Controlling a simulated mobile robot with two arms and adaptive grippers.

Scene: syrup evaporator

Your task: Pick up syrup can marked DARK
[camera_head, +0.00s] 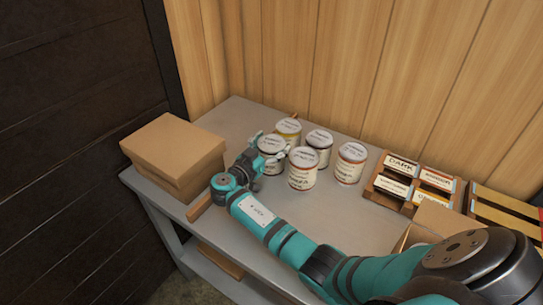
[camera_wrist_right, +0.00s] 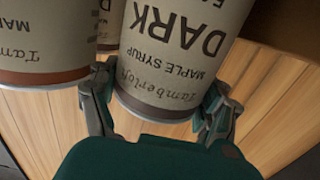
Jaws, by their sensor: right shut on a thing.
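The syrup can marked DARK (camera_wrist_right: 178,50) fills the middle of the right wrist view, with a grey-brown band at its lower end there. My right gripper (camera_wrist_right: 157,105) is shut on it, one finger at each side. In the head view the can (camera_head: 272,146) is at the left of a group of cans, partly hidden by my right gripper (camera_head: 265,155). I cannot tell whether it is lifted off the table. My left gripper is not in view.
Several other labelled cans (camera_head: 303,176) stand close by on the grey table (camera_head: 235,112). A cardboard box (camera_head: 172,150) is at the left. A wooden rack of label cards (camera_head: 385,183) and an open box (camera_head: 398,243) are at the right. A wood-panelled wall stands behind.

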